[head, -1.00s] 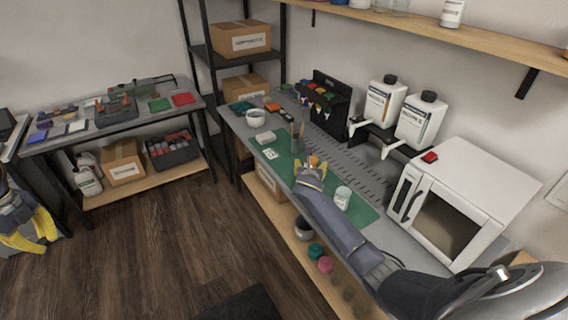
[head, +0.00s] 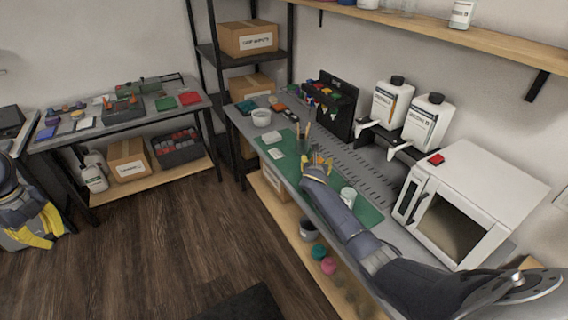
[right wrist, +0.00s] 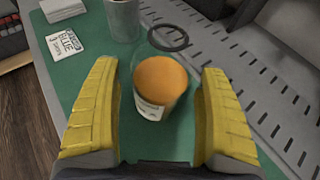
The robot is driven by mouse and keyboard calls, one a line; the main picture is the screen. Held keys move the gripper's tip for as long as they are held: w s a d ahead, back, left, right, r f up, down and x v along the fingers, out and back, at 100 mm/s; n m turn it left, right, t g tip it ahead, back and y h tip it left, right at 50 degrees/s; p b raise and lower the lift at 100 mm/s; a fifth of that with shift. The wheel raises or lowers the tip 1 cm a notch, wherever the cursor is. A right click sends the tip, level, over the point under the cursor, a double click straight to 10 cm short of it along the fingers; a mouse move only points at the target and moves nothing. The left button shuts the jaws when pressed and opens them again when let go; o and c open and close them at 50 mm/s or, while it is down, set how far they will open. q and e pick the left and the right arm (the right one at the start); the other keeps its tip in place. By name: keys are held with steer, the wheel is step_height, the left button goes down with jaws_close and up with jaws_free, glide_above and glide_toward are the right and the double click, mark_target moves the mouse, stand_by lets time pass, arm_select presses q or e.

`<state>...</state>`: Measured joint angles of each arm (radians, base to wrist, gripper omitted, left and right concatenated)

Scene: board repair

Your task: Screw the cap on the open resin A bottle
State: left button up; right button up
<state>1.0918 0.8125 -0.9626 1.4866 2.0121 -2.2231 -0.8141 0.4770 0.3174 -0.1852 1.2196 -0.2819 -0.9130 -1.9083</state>
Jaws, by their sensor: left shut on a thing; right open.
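A clear bottle with orange contents and a white label (right wrist: 162,85) stands in the right wrist view. A dark ring above the orange looks like its open mouth; no cap shows on it. My right gripper (right wrist: 160,115) is open, with one yellow finger on each side of the bottle. In the head view the right gripper (head: 318,163) is over the green mat and largely hides the bottle. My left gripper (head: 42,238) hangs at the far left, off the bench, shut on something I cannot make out. I cannot see a loose cap.
A grey cup (right wrist: 122,18) stands just beyond the bottle. A white jar (head: 347,196) is on the green mat (head: 366,213). Two white, black-capped bottles (head: 392,102) (head: 428,122) stand on a wall holder. A white oven (head: 470,205) takes up the bench's near right.

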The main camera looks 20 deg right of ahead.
steer(key=shift+c, duration=0.6)
steer(key=c, duration=1.3)
steer(key=shift+c, duration=0.2)
steer(key=shift+r, duration=0.1)
arm_select(q)
steer(key=shift+d, duration=0.1)
arm_select(e)
steer(key=shift+r, duration=0.2)
arm_select(q)
steer(key=shift+w+d, duration=0.15)
steer(key=shift+d, duration=0.05)
arm_select(e)
steer(key=shift+a, duration=0.65)
arm_select(q)
steer(key=shift+w+d, duration=0.25)
steer(key=shift+d, duration=0.15)
steer(key=shift+s+a, duration=0.3)
steer(key=shift+a, duration=0.25)
steer(key=shift+s+a, duration=0.1)
steer(key=shift+a, duration=0.05)
arm_select(e)
steer(key=s+a, duration=0.3)
steer(key=a, duration=2.7)
steer(key=shift+s+a, duration=0.2)
steer(key=shift+a, duration=0.1)
